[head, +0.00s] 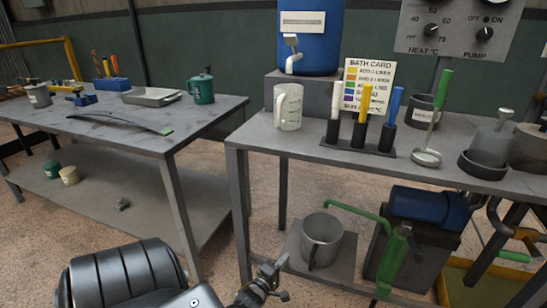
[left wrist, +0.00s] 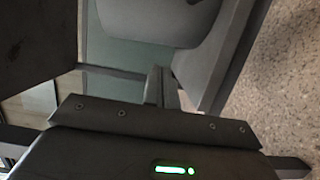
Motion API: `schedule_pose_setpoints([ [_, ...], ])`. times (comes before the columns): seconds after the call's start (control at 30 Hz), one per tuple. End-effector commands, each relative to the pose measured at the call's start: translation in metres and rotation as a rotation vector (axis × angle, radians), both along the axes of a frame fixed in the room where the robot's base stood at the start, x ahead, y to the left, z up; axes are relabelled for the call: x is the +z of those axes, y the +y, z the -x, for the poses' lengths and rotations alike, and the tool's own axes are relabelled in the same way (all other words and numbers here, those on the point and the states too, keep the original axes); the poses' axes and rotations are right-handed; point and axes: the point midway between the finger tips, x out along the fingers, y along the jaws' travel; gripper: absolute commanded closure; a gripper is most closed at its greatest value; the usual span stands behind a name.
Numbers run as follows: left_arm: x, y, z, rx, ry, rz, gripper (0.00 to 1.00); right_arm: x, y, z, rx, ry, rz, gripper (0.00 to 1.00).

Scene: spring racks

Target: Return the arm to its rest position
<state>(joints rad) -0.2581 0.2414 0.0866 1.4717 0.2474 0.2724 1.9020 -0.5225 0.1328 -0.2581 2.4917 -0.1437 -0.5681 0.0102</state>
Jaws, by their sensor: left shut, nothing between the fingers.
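My left arm comes in at the bottom left of the head view. Its left gripper (head: 272,279) is low in the picture, in front of the grey metal jug (head: 321,240) on the lower shelf and below the right-hand bench top. The gripper is shut and empty. In the left wrist view the closed fingers (left wrist: 159,88) point away from the dark gripper body, with nothing between them. A large grey surface fills the top of that view. My right gripper is not in view.
The right bench (head: 375,165) holds a clear measuring jug (head: 288,106), a rack (head: 358,145) of coloured-handled tools, a ladle (head: 438,115) and a blue tank (head: 312,38). The left bench (head: 110,118) carries a curved leaf spring (head: 122,121) and tray (head: 152,97). Floor shows between the benches.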

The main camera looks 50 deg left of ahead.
Motion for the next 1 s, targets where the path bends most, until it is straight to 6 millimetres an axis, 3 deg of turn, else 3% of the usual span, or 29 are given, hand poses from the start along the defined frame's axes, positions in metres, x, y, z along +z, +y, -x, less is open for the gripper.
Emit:
schedule_pose_setpoints([
  [0.23,0.0,-0.004,0.011,0.0,0.0,0.0,1.0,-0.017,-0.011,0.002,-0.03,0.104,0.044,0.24],
  [0.7,0.001,-0.008,0.012,-0.005,0.012,-0.018,1.0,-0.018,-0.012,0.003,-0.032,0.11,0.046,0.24],
  [0.77,0.005,-0.02,0.01,-0.025,0.034,-0.056,1.0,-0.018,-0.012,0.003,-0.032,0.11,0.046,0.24],
  [0.87,0.017,-0.057,0.007,-0.095,0.103,-0.189,1.0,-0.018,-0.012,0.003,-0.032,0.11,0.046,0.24],
  [1.0,0.049,-0.139,0.012,-0.27,0.219,-0.511,1.0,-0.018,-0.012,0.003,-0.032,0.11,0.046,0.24],
])
